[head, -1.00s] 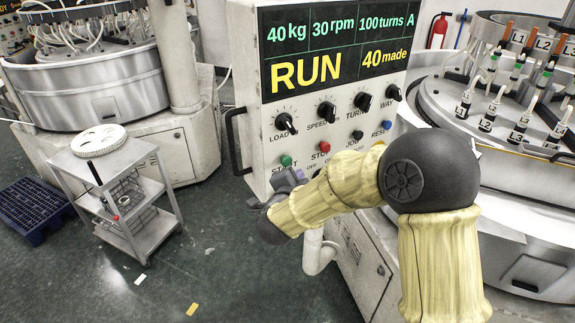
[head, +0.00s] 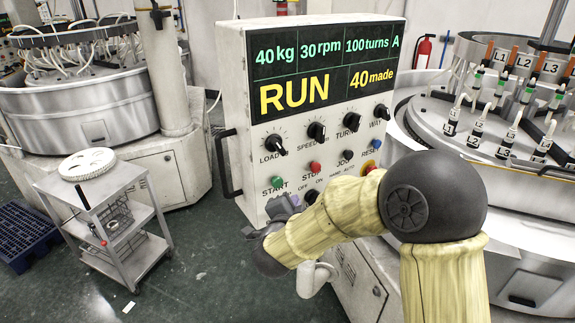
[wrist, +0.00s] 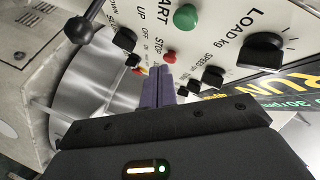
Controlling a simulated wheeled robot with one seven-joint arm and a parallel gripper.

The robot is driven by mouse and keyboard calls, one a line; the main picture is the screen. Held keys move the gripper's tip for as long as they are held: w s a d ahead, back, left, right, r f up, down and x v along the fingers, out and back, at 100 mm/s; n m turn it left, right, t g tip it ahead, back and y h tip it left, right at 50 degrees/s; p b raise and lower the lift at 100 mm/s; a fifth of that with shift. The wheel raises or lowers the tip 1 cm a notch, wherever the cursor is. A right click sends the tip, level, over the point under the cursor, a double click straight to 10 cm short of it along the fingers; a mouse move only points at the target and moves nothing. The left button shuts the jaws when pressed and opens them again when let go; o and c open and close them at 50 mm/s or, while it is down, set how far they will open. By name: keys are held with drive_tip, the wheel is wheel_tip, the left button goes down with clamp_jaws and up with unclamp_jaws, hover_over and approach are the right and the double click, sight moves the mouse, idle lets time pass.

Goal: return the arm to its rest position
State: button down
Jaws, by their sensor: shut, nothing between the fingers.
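My arm reaches in from the lower right of the head view and bends left in front of the control panel (head: 230,95). My gripper (head: 283,205) is at the panel's lower edge, below the green START button (head: 276,182). In the wrist view my gripper (wrist: 158,80) has its purple fingers shut together with nothing between them, pointing toward the panel. The wrist view also shows the green button (wrist: 186,17), the LOAD knob (wrist: 262,52) and a red button (wrist: 169,57). Whether the fingers touch the panel cannot be told. The panel display reads RUN and 40 made.
A steel trolley (head: 150,212) with a white disc (head: 87,163) stands at left, near a blue pallet (head: 24,236). A lapping machine (head: 520,190) is at right behind my arm. A black handle (head: 227,165) sticks out from the panel's left side. Floor between trolley and panel is clear.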

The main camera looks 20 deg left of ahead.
drive_tip(key=shift+d, duration=0.1)
drive_tip(key=s+d+f+n+g+y, duration=0.1)
drive_tip(key=d+f+n+g, duration=0.2)
drive_tip(key=d, duration=0.5)
drive_tip(key=s+d+f+n+g, duration=0.1)
drive_tip(key=d+f+n+g, duration=0.15)
drive_tip(key=d+n, duration=0.35)
drive_tip(key=s+d+f+g+h, duration=0.1)
drive_tip(key=s+d+f+g, duration=0.1)
drive_tip(key=s+d, duration=0.6)
drive_tip(key=s+d+f+n+g+h+b, duration=0.1)
drive_tip(key=s+d+g, duration=0.4)
drive_tip(key=s+d, duration=0.3)
drive_tip(key=shift+d+f+h, duration=0.4)
drive_tip(key=shift+d, duration=0.85)
idle(3.7)
